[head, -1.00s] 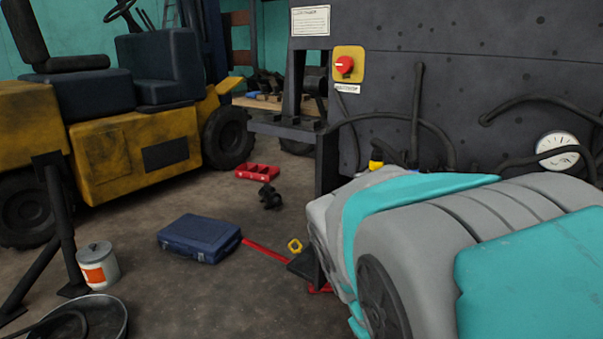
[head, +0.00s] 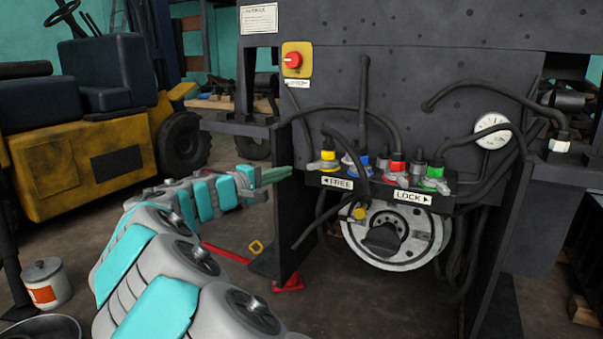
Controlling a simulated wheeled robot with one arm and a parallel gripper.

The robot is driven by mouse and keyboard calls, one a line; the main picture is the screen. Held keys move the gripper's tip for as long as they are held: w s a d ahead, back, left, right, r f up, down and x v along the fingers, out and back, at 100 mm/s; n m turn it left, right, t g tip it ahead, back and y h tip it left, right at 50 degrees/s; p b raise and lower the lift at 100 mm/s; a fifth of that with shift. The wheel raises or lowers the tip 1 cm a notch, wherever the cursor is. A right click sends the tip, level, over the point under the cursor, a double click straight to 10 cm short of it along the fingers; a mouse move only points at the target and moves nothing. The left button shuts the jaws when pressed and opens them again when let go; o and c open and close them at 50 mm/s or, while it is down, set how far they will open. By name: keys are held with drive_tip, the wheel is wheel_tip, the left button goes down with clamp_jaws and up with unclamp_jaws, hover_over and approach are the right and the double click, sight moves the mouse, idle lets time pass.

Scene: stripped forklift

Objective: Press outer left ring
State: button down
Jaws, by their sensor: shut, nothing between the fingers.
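A black valve block (head: 380,187) on the dark machine panel carries a row of hose couplings with coloured rings. The outer left ring is yellow (head: 328,155), with a grey lever beside it. To its right are a blue ring (head: 354,159), a red ring (head: 397,166) and a green ring (head: 434,172). My gripper (head: 288,173) is shut and empty, pointing right.
Labels FREE (head: 338,183) and LOCK (head: 412,197) sit on the block. Black hoses arch over the couplings. A round white-rimmed hub (head: 395,235) is below, a gauge (head: 492,130) to the right. A red switch (head: 293,60) is above left. A dark upright post (head: 290,215) stands below my gripper.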

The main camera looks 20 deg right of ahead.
drive_tip(key=shift+n+t, duration=0.4)
drive_tip(key=shift+t, duration=0.3)
drive_tip(key=w+a, duration=0.2)
drive_tip(key=a, duration=0.1)
drive_tip(key=shift+w+f, duration=0.3)
drive_tip(key=shift+w, duration=0.1)
drive_tip(key=shift+d, duration=0.1)
drive_tip(key=x, duration=1)
drive_tip(key=shift+s+d+p, duration=0.15)
drive_tip(key=shift+s+p, duration=0.1)
drive_tip(key=shift+s, duration=0.75)
drive_tip(key=shift+s+d+p, duration=0.1)
drive_tip(key=shift+s+p, duration=0.1)
drive_tip(key=shift+s, duration=0.85)
drive_tip(key=shift+s+n+t+y+b, duration=0.15)
drive_tip(key=shift+n+t+y+b, duration=0.25)
drive_tip(key=shift+b, duration=0.4)
